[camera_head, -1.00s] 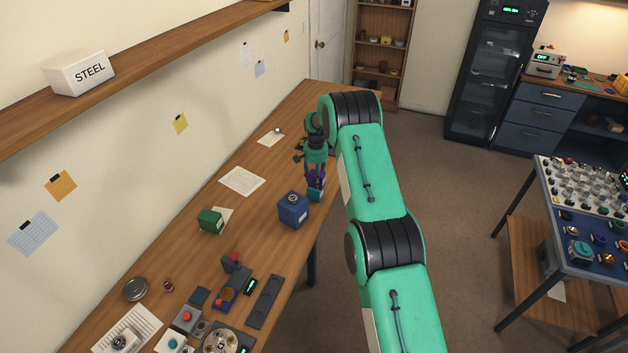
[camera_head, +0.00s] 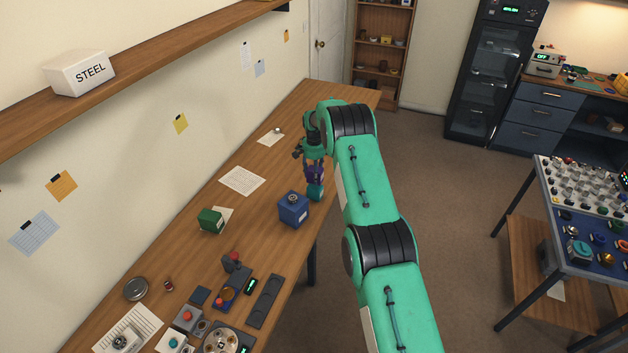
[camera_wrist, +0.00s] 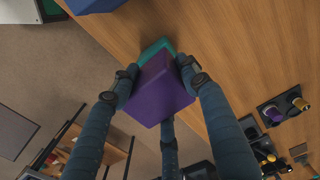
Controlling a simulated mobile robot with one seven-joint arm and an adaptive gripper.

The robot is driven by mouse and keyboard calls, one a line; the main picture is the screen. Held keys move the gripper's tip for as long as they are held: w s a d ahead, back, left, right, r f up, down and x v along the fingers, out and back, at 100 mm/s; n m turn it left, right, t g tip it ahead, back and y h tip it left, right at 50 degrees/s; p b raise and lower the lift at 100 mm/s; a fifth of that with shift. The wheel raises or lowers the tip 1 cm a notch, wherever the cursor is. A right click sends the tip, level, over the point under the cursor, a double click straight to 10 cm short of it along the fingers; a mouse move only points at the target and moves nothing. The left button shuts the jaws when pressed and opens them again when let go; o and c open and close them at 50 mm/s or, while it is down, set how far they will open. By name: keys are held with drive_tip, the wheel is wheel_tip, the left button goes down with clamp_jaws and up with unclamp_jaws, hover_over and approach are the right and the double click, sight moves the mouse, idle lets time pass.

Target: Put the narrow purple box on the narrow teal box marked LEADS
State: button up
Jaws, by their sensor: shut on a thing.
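My gripper (camera_head: 315,175) is shut on the narrow purple box (camera_wrist: 162,90), with dark fingers on its sides in the wrist view. The purple box shows only in part between the fingers in the head view (camera_head: 314,171). A teal box (camera_head: 316,192) stands at the table's right edge, just below the purple box in the head view. In the wrist view a teal edge (camera_wrist: 153,48) shows behind the purple box, which hides most of it. I cannot tell whether the two boxes touch. No LEADS marking is readable.
A blue box (camera_head: 293,209) stands close to the left of the teal box. A green box (camera_head: 210,220) is farther left. Several devices lie at the table's near end. The wooden table (camera_head: 318,95) is bare at its far end. The floor drops away on the right.

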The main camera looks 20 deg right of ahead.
drive_tip(key=shift+f, duration=1.5)
drive_tip(key=shift+f, duration=0.1)
drive_tip(key=o, duration=1.2)
drive_tip(key=shift+r, duration=0.2)
drive_tip(key=shift+r+b, duration=0.35)
drive_tip(key=shift+r, duration=5.55)
drive_tip(key=shift+r, duration=0.1)
